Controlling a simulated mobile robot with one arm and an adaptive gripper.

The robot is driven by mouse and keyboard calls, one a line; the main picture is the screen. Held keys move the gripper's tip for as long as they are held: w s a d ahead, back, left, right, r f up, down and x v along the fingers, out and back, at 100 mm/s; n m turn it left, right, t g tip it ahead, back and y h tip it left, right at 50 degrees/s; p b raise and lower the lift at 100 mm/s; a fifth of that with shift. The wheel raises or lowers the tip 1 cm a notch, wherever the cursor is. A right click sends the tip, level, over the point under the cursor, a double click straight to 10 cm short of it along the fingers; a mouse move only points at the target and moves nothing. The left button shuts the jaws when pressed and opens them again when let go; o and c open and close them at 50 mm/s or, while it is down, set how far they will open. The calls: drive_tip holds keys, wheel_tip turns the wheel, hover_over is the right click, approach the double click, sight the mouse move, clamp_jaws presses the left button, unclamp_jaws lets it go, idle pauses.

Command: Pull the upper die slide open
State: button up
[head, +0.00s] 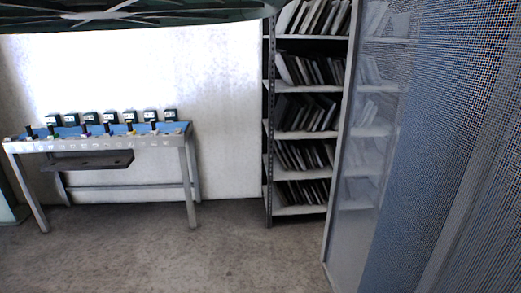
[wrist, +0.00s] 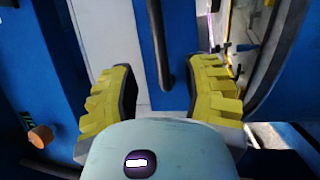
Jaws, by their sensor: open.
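My gripper (wrist: 163,68) shows in the wrist view, open, with its two yellow ridged fingers apart. A dark bar-like handle (wrist: 159,45) runs down from the top edge and ends in the gap between the fingers. I cannot tell how far in depth it is from them; neither finger is seen closed on it. Behind it are a blue panel (wrist: 180,20) and a pale strip (wrist: 122,35). I cannot tell which part is the upper die slide or how far it stands open. My gripper is not in the head view.
The wrist view shows an orange-brown knob (wrist: 40,136) at lower left and a curved metal frame (wrist: 272,60) at right. In the head view, a bench (head: 120,139) stands at left, a shelf rack (head: 297,87) behind, and a blue mesh panel (head: 440,130) at right. Floor (head: 190,250) between is clear.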

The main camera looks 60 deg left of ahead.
drive_tip(key=shift+p+x, duration=1.45)
drive_tip(key=shift+x, duration=2.1)
drive_tip(key=shift+w+d, duration=0.15)
drive_tip(key=shift+w, duration=0.15)
drive_tip(key=shift+o, duration=0.2)
clamp_jaws()
